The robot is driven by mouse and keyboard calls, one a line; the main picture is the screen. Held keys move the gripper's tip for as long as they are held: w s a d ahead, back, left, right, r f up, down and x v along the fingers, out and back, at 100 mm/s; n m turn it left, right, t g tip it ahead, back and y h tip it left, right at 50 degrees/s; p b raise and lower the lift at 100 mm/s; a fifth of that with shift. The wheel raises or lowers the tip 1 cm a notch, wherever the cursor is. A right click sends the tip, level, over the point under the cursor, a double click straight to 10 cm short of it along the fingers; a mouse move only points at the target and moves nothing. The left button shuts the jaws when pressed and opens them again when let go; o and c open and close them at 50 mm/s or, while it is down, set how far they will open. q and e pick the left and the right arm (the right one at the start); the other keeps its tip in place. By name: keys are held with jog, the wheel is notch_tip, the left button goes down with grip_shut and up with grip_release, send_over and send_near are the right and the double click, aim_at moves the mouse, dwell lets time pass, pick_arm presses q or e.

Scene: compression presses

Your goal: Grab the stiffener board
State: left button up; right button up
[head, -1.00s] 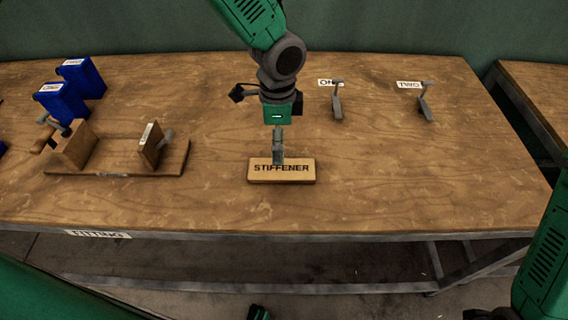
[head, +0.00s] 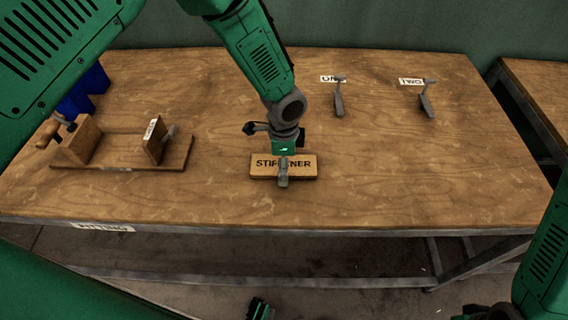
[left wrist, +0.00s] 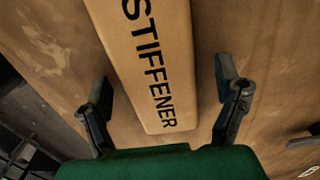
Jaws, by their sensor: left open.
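The stiffener board (head: 302,168) is a tan wooden block lettered STIFFENER, lying flat near the front middle of the table. In the left wrist view the board (left wrist: 142,60) runs from the top edge down between the fingers. My left gripper (head: 283,178) is over the board and hides part of its lettering. In the wrist view the left gripper (left wrist: 168,95) is open, one finger on each side of the board, with a gap on both sides. Whether the fingertips reach down to board level is unclear.
A wooden fixture (head: 115,160) with clamps stands to the left, with blue blocks (head: 85,92) behind it, partly hidden by my arm. Two grey clamps stand at the labels ONE (head: 339,100) and TWO (head: 427,100). The table's right part is clear.

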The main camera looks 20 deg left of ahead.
pick_arm(q)
jog(key=c, duration=1.3)
